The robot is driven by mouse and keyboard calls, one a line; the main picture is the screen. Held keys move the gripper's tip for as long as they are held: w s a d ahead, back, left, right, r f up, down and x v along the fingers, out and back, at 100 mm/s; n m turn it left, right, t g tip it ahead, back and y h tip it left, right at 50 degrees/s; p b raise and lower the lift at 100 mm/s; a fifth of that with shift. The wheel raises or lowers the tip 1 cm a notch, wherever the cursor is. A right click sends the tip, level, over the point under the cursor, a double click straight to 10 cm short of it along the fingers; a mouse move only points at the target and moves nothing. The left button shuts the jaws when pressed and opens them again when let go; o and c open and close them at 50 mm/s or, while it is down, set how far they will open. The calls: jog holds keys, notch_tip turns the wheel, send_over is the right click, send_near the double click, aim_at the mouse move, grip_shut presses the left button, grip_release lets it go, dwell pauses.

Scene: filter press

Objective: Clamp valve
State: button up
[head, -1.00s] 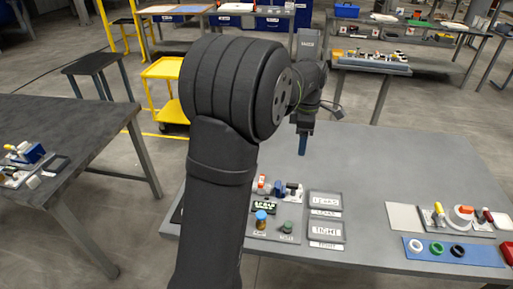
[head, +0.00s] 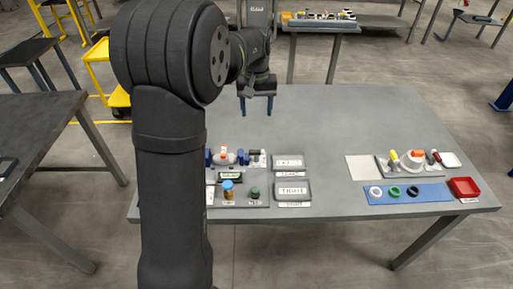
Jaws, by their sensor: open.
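My gripper (head: 256,106) hangs above the back part of the grey table, pointing down. Its two blue fingers are apart with nothing between them. On the left of the table, a fixture row holds a small white body with an orange-red top (head: 222,156), blue parts and a black-and-white part (head: 257,158). On the right, a grey fixture (head: 393,172) holds a white round part with an orange top (head: 412,158), a yellow-tipped part (head: 393,158) and a red-tipped part (head: 433,156). I cannot tell which piece is the valve. My gripper touches none of them.
Two labelled trays, an upper one (head: 289,162) and TIGHT (head: 291,189), lie beside the left fixture. A blue mat (head: 432,192) carries rings by a red bin (head: 464,187).

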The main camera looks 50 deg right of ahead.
aim_at(257, 150)
notch_tip(257, 150, down, 18)
jog(key=shift+r, duration=0.25)
dwell(0.4)
jog(key=c, duration=0.7)
